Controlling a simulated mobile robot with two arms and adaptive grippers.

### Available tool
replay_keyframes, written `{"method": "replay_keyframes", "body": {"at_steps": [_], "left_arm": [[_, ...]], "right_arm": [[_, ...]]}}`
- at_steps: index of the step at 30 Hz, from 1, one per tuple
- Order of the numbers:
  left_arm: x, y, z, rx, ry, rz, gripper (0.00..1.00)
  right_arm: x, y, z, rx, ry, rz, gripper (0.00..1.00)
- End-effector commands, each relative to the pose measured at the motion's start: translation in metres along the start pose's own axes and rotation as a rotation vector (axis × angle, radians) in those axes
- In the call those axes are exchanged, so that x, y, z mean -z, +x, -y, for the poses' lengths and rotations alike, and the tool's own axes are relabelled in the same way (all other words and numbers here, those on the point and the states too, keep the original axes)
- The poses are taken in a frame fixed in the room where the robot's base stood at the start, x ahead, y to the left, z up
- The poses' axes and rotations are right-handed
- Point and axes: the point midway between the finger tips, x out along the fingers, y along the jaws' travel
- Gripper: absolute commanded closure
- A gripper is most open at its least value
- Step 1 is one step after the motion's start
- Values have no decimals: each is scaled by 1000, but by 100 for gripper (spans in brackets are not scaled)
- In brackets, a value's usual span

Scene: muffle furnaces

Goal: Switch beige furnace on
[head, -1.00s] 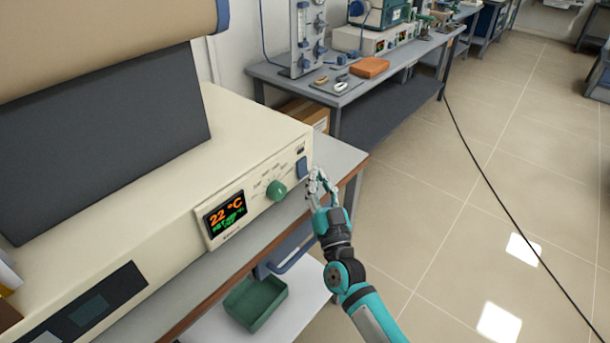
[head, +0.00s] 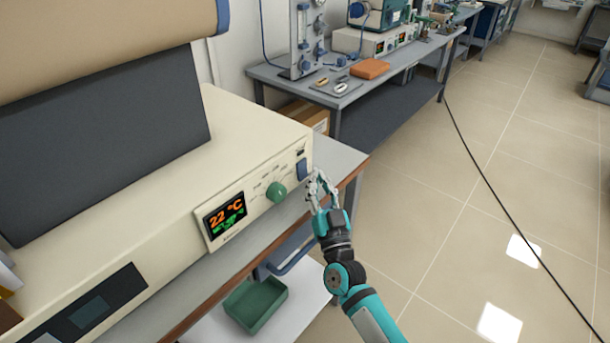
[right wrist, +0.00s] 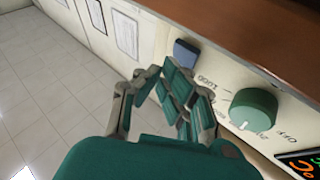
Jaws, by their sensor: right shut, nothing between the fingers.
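The beige furnace (head: 160,190) fills the left of the head view. Its front panel has a lit display (head: 224,214) reading 22 °C, a round green knob (head: 276,191) and a blue rectangular switch (head: 303,168) near the right end. In the right wrist view the knob (right wrist: 253,109) is at the right and the blue switch (right wrist: 186,53) lies just beyond the fingertips. My right gripper (head: 317,176) is shut and empty, close in front of the switch. I cannot tell whether it touches. My left gripper is not in view.
The furnace stands on a bench with a wooden edge (head: 225,287). A green tray (head: 256,304) lies on the shelf below. Another bench (head: 350,87) with instruments and an orange block (head: 370,68) stands behind. The tiled floor at right is clear except for a black cable (head: 486,180).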

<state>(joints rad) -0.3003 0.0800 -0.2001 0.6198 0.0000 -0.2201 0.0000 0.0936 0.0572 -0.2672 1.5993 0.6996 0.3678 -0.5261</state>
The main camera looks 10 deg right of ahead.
Motion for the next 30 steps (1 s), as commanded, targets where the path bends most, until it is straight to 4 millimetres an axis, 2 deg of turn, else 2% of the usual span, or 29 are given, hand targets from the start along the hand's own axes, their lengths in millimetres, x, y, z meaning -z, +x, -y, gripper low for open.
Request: {"method": "replay_keyframes", "body": {"at_steps": [30], "left_arm": [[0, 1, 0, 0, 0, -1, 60]], "right_arm": [[-4, 6, 5, 0, 0, 0, 100]]}}
